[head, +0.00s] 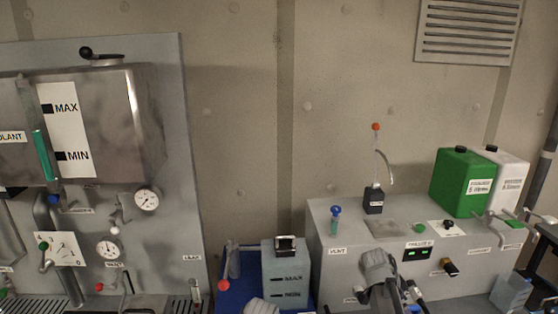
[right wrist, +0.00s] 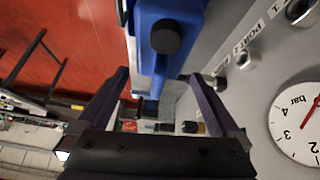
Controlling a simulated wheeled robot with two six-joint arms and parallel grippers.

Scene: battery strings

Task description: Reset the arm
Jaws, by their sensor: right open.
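In the right wrist view my right gripper (right wrist: 155,76) is open, with its two dark fingers spread apart. Nothing is held between them. A blue body with a black round knob (right wrist: 166,36) lies beyond the fingers, partly in line with the gap; I cannot tell how far away it is. In the head view grey parts of my arms show at the bottom middle and bottom right, but no fingertips can be made out. My left gripper cannot be seen.
A grey bench (head: 340,262) carries a green canister (head: 462,182), a white canister (head: 512,178) and a red-tipped thin rod. A blue tray (head: 233,290) holds a MAX/MIN container (head: 287,272). A gauge panel (head: 165,215) stands left. A pressure gauge (right wrist: 300,125) is right of my right gripper.

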